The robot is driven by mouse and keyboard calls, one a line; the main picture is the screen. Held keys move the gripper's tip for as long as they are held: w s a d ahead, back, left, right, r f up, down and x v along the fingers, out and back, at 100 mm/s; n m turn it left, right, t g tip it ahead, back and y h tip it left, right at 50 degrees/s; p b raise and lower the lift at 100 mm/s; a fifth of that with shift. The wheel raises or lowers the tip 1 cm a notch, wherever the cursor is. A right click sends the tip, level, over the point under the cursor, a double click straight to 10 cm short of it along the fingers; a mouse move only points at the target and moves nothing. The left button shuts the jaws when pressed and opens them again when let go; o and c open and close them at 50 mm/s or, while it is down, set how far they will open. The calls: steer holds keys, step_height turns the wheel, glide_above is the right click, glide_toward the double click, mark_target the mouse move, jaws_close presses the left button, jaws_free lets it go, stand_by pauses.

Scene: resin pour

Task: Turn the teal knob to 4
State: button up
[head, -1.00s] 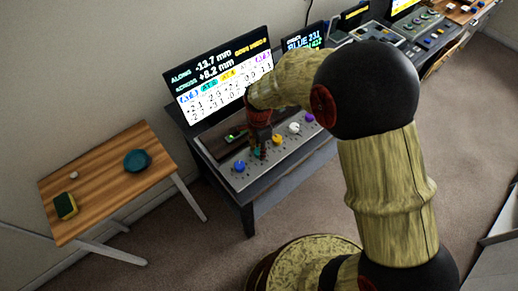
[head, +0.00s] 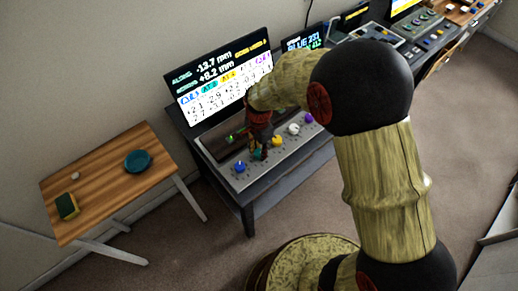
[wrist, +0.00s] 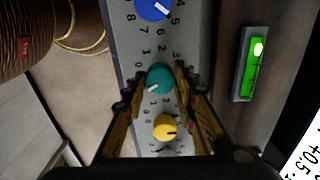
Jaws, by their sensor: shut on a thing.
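The teal knob (wrist: 160,78) sits on the grey panel between the blue and yellow knobs. In the wrist view its white pointer mark faces the lower left, away from the printed 2 above it. My gripper (wrist: 162,80) is shut on the teal knob, with one finger on each side. In the head view my gripper (head: 258,146) reaches down over the panel and mostly hides the teal knob (head: 257,156).
The blue knob (wrist: 153,8) and yellow knob (wrist: 166,127) flank it closely. White (head: 293,129) and purple (head: 309,118) knobs stand farther along. A screen (head: 220,78) rises behind, with a green level (wrist: 252,64) nearby. A wooden side table (head: 105,185) stands at left.

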steer(key=n+p, duration=0.1)
steer(key=n, duration=0.3)
steer(key=shift+r+p, duration=0.1)
steer(key=shift+p, duration=0.25)
steer(key=n+p, duration=0.1)
steer(key=n, duration=0.3)
steer(key=n+p, duration=0.1)
steer(key=n, duration=0.2)
steer(key=shift+n, duration=0.4)
steer(key=n+p, duration=0.1)
steer(key=n, duration=0.2)
steer(key=shift+n, duration=0.3)
steer(key=n, duration=0.3)
steer(key=shift+n, duration=0.3)
steer(key=n+p, duration=0.1)
steer(key=n, duration=0.2)
steer(key=shift+n, duration=0.3)
steer(key=n, duration=0.6)
steer(key=shift+n+p, duration=0.3)
steer(key=shift+p, duration=0.1)
